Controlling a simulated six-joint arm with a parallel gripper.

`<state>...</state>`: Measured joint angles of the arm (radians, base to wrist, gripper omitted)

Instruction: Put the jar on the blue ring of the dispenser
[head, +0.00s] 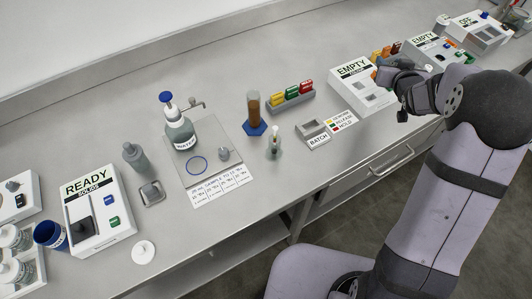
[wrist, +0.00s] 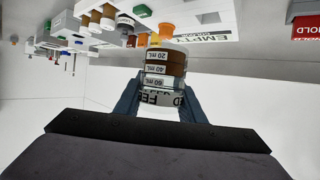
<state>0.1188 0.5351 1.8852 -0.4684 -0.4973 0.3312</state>
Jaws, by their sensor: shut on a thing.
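My gripper (wrist: 160,98) is shut on a jar (wrist: 164,70), which shows upside down in the wrist view between the two blue-grey fingers. The jar has volume labels, a FEED band and brown contents. In the head view my gripper (head: 402,92) is at the upper right, by the EMPTY stations; I cannot make out the jar there. The blue ring (head: 197,165) is a thin circle on the dispenser's grey plate (head: 219,173), left of centre, far from my gripper. It is bare. The dispenser's WATER bottle (head: 180,133) with a blue top stands behind the ring.
An EMPTY station (head: 352,70), a colored block rack (head: 291,97), a brown cylinder on a blue foot (head: 254,112) and a small flask (head: 274,147) stand between my gripper and the dispenser. A grey bottle (head: 134,156) and the READY station (head: 94,215) stand further left.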

